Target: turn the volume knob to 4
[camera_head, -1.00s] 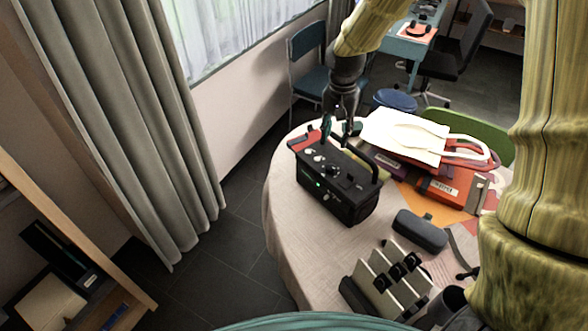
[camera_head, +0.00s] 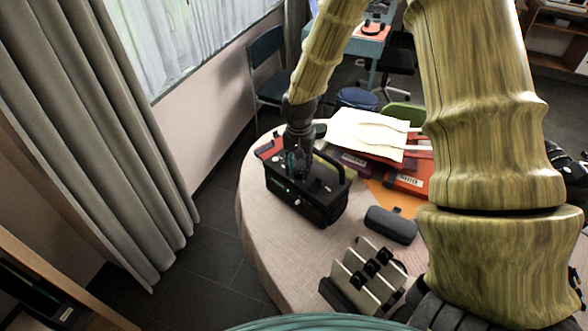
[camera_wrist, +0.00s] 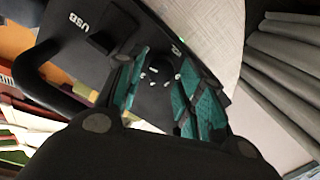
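The black box-shaped device (camera_head: 308,205) with a carry handle stands on the round table; its top panel carries knobs, and a green light shows on its front. My gripper (camera_head: 298,165) points down over the left part of that top panel and hides some of the knobs. In the wrist view the device's black panel (camera_wrist: 80,62) shows a "USB" label. A small dark knob with white marks (camera_wrist: 158,74) lies between the teal-padded fingers of my gripper (camera_wrist: 162,85). The fingers are apart, one on each side of the knob; I cannot tell whether they touch it. No number setting is readable.
The round table (camera_head: 262,235) also holds a dark case (camera_head: 391,224), a rack with upright slats (camera_head: 362,275), a white bag (camera_head: 365,132) and orange-red binders (camera_head: 408,180). The device's raised handle stands close to the right of my gripper.

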